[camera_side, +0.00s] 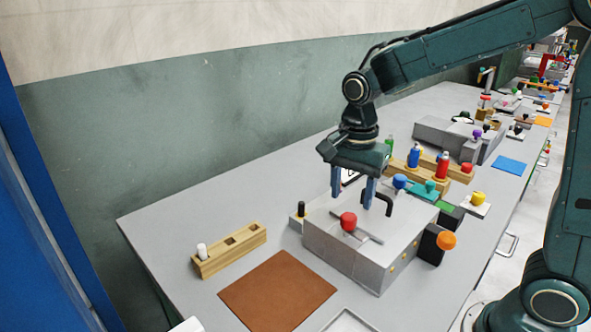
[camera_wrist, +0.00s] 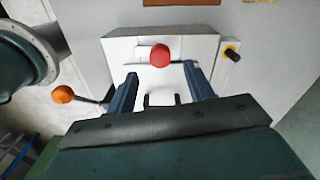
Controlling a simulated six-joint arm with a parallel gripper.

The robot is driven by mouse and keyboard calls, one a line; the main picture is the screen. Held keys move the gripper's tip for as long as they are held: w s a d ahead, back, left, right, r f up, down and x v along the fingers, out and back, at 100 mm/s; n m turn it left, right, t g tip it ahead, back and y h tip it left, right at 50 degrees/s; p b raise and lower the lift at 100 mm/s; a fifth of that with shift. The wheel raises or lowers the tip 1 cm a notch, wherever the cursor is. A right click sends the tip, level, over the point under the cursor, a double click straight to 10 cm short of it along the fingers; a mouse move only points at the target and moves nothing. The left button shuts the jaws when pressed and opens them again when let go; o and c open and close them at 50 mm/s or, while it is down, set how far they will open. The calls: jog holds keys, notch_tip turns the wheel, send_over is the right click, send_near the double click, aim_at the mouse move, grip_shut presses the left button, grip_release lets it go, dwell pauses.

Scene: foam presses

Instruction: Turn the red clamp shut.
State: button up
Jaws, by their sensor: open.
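The red clamp's round knob (camera_side: 348,221) sits on top of a light grey box-shaped press (camera_side: 335,255), by a thin grey bar. It also shows in the wrist view (camera_wrist: 160,55), beyond my fingertips and roughly centred between them. My gripper (camera_side: 353,194) is open and empty, pointing down above the press. Its two blue fingers also show in the wrist view (camera_wrist: 160,72), apart from the knob. A black handle (camera_side: 388,201) stands on the lid behind the knob; in the wrist view it lies between the fingers. Exact fingertip height above the lid is hard to tell.
An orange knob (camera_side: 446,240) on a black arm sticks out at the press's right. A black peg (camera_side: 301,209) stands at its left. A wooden rack (camera_side: 232,254) and brown mat (camera_side: 277,290) lie in front. Coloured knobs and bottles crowd the bench behind.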

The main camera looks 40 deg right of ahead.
aim_at(349, 216)
jog(key=shift+f, duration=2.4)
jog(key=c, duration=1)
